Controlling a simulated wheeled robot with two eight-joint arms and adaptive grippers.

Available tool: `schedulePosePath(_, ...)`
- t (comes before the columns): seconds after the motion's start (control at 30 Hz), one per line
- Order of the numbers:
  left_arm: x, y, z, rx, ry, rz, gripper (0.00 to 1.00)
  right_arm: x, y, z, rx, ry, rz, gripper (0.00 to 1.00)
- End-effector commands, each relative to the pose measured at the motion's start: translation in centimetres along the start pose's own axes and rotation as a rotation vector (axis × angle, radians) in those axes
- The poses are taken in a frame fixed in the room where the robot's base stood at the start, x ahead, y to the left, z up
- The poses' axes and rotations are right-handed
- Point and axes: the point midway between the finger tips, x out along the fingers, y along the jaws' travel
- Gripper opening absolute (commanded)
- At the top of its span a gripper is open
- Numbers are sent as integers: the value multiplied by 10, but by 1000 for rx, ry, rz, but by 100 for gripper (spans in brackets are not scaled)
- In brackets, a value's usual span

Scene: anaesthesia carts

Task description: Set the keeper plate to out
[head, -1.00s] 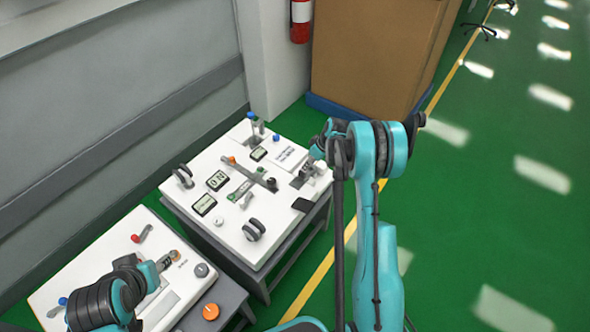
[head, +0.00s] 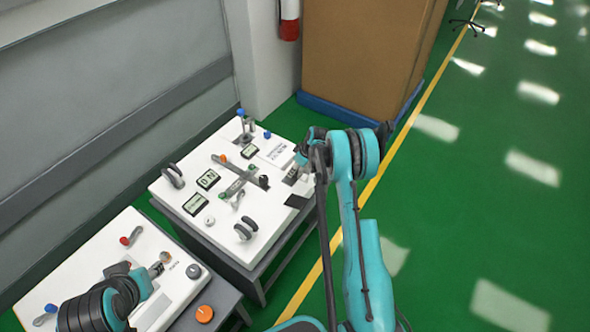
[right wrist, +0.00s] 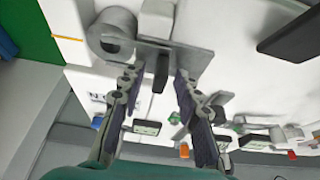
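A grey metal plate (right wrist: 185,57) with a dark tab (right wrist: 162,70) is mounted on the white panel in the right wrist view; I take it for the keeper plate. A grey cylinder (right wrist: 110,35) stands at its left end. My right gripper (right wrist: 157,78) is open. Its two fingers are apart on either side of the dark tab, with visible gaps. In the head view my right gripper (head: 301,160) is over the panel's right edge and hides much of this spot. My left gripper (head: 152,269) is over the nearer panel; its fingers are too small to judge.
The white panel (head: 172,205) carries several handles, displays and a grey bar (head: 240,174). A wall stands left, a brown box (head: 355,50) behind. Green floor is open to the right.

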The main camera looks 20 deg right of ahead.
Motion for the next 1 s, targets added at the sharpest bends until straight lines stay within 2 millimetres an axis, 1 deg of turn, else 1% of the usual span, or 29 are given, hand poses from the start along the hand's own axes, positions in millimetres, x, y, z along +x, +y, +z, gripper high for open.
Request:
schedulePosePath(0.03, 0, 0, 0, 0, 0, 0, 40, 0, 0, 0, 0, 0, 0, 22)
schedulePosePath(0.07, 0, 0, 0, 0, 0, 0, 40, 0, 0, 0, 0, 0, 0, 14)
schedulePosePath(0.1, 0, 0, 0, 0, 0, 0, 40, 0, 0, 0, 0, 0, 0, 4)
schedulePosePath(0.13, 0, 0, 0, 0, 0, 0, 40, 0, 0, 0, 0, 0, 0, 0)
schedulePosePath(0.37, 0, 0, 0, 0, 0, 0, 40, 0, -2, 0, 0, 0, 0, 0)
schedulePosePath(0.47, 1, 0, 1, 0, 0, 0, 40, 0, -12, -1, -2, 0, -1, 0)
schedulePosePath(0.6, 3, 0, 2, 0, 0, 0, 40, 0, -36, -1, -2, 0, -2, 0)
schedulePosePath(0.7, 3, 0, 2, 0, 0, 0, 40, 0, -45, 0, -1, -1, -2, 0)
schedulePosePath(0.93, 3, 0, 2, 0, 0, 0, 40, 0, -46, 0, -1, -2, -5, 0)
schedulePosePath(0.97, 3, 0, 2, 0, 0, 0, 40, 0, -46, 0, -1, -2, -6, 17)
schedulePosePath(1.0, 3, 0, 2, 0, 0, 0, 40, 0, -46, 0, -1, -1, -5, 27)
